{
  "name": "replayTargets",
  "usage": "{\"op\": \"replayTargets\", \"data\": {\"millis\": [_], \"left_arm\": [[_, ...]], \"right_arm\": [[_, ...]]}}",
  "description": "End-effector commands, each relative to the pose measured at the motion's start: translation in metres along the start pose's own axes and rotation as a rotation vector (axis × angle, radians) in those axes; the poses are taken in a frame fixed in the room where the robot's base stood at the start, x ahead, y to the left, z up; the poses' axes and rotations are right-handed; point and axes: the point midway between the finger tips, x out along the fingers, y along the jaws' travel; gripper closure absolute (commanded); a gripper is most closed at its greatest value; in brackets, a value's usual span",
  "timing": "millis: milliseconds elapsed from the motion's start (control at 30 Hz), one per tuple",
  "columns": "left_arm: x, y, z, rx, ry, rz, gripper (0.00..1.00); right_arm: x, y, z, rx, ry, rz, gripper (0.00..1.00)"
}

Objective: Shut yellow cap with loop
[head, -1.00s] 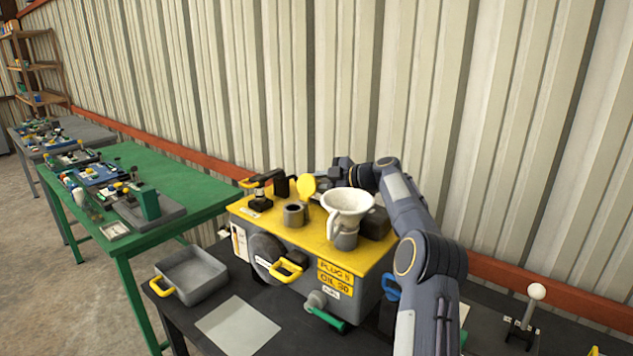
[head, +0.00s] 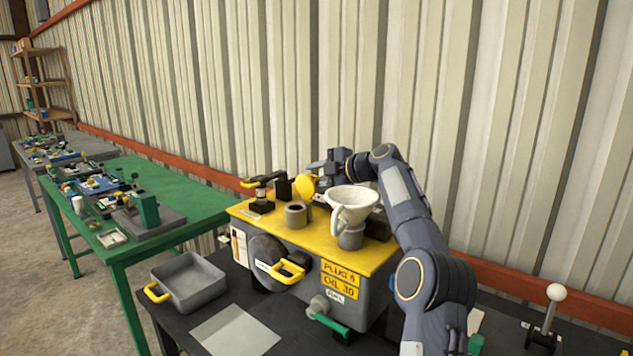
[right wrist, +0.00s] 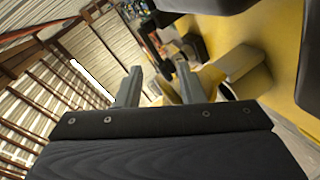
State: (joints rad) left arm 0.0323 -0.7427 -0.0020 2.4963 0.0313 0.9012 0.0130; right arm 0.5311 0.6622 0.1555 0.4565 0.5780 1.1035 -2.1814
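The yellow cap (head: 307,187) is a round disc standing on edge, tilted open, beside a short grey open neck (head: 296,214) on the yellow top of a grey box (head: 330,250). I cannot make out its loop. My right gripper (head: 317,170) is just above and behind the cap, fingers pointing left. In the right wrist view its two fingers (right wrist: 157,78) are apart, with a yellow piece (right wrist: 168,92), likely the cap, beyond and between them. I see no contact. My left gripper is not in view.
A white funnel (head: 352,206) stands on the box right of the neck, close under my right arm. A black-and-yellow handle (head: 262,190) stands at left. A grey tray (head: 190,281) and a pale sheet (head: 236,332) lie on the dark table. A white-knobbed lever (head: 551,305) stands at right.

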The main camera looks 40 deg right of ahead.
Motion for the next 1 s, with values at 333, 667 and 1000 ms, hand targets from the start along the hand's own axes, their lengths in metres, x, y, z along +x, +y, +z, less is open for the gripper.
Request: {"op": "replayTargets", "data": {"millis": [333, 667, 1000], "left_arm": [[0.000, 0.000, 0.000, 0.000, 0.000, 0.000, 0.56], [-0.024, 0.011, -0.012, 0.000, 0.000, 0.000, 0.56], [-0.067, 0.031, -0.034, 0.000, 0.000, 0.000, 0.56]], "right_arm": [[-0.001, 0.000, 0.001, -0.001, -0.002, -0.002, 0.62], [0.000, 0.002, 0.008, 0.113, 0.035, -0.017, 0.62], [0.002, -0.004, 0.022, 0.342, 0.117, -0.036, 0.62]]}}
